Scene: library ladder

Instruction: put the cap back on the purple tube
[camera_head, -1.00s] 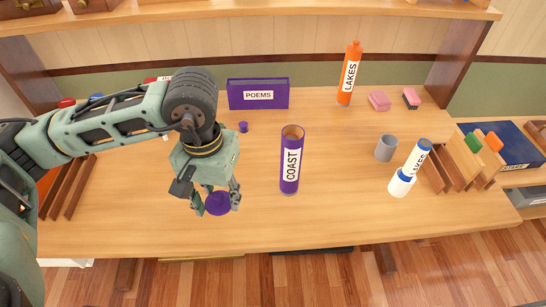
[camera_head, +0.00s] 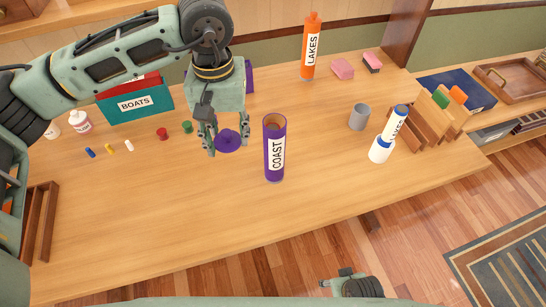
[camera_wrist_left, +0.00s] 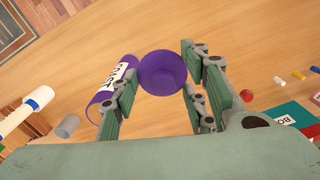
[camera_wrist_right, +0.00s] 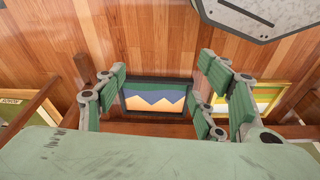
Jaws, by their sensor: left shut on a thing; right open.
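The purple tube (camera_head: 265,155), labelled COAST, stands upright on the table with its open end up. My left gripper (camera_head: 227,146) is shut on the purple cap (camera_head: 229,142) and holds it just left of the tube's upper part, apart from it in the head view. In the left wrist view the cap (camera_wrist_left: 162,73) shows between the fingers, and the tube (camera_wrist_left: 104,103) lies behind the left finger, partly hidden. My right gripper (camera_wrist_right: 165,85) is open and empty, low beyond the table's front edge, over the floor.
An orange LAKES tube (camera_head: 311,50), a grey cup (camera_head: 359,117) and a white-and-blue LAKES tube (camera_head: 381,149) stand to the right. Small red (camera_head: 162,134) and green (camera_head: 187,127) caps and a teal BOATS box (camera_head: 137,103) are left. The front table area is clear.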

